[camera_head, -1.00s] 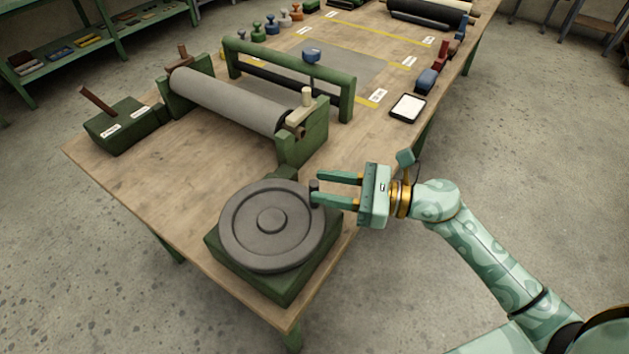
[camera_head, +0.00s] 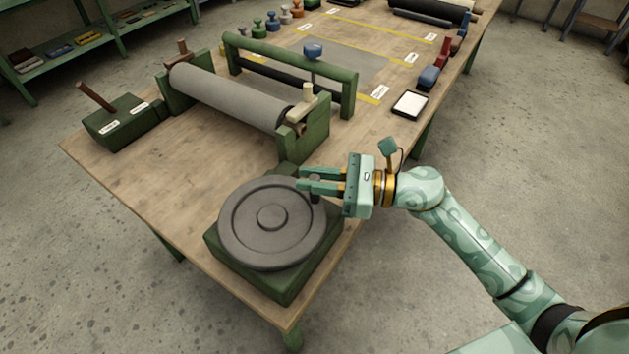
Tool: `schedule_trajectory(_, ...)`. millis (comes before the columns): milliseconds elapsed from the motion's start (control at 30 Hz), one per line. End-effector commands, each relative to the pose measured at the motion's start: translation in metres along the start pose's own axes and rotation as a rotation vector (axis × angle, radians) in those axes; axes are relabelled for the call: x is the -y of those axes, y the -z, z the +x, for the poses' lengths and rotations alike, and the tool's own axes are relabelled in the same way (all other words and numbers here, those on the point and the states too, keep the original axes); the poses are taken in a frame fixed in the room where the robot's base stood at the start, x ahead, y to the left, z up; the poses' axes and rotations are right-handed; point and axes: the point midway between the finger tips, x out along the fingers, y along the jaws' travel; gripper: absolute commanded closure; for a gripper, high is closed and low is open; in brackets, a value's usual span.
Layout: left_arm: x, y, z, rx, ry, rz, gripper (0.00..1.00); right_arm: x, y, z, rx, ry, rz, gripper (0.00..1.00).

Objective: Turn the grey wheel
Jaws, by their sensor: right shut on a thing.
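The grey wheel (camera_head: 254,249) is a flat disc with a raised rim and a round hub, lying on a green base (camera_head: 288,288) at the table's near corner. A short dark handle peg (camera_head: 315,189) stands on its rim at the upper right. My right gripper (camera_head: 305,186) reaches in from the right at the wheel's upper right edge. Its fingers are closed around the peg, which they partly hide. My left gripper is not in view.
A grey sheet roll (camera_head: 230,98) on green stands lies behind the wheel. A green lever box (camera_head: 120,123) stands at the left, and a green frame with a blue knob (camera_head: 312,51) behind the roll. A white pad (camera_head: 409,105) lies near the right edge. Bare table lies left of the wheel.

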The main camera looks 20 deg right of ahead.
Motion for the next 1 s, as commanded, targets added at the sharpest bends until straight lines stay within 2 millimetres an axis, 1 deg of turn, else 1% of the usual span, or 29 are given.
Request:
schedule_trajectory(33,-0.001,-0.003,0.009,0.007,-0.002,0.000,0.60,0.002,0.005,0.001,-0.001,-0.014,-0.002,1.00)
schedule_trajectory(267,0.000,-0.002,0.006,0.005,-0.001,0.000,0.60,0.002,0.000,0.001,0.000,-0.020,-0.001,1.00)
schedule_trajectory(300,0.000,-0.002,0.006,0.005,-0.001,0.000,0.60,0.002,0.000,0.001,0.000,-0.020,-0.001,0.79)
schedule_trajectory(367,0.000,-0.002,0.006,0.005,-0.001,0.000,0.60,0.002,0.000,0.001,0.000,-0.020,-0.001,0.63)
schedule_trajectory(833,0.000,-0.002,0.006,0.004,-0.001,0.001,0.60,0.002,0.000,-0.001,0.001,-0.019,0.000,0.63)
schedule_trajectory(933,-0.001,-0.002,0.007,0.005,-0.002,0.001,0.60,0.002,0.002,-0.010,-0.001,-0.018,0.002,0.63)
schedule_trajectory(1000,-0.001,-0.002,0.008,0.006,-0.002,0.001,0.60,0.002,0.002,-0.022,-0.003,-0.019,0.001,0.63)
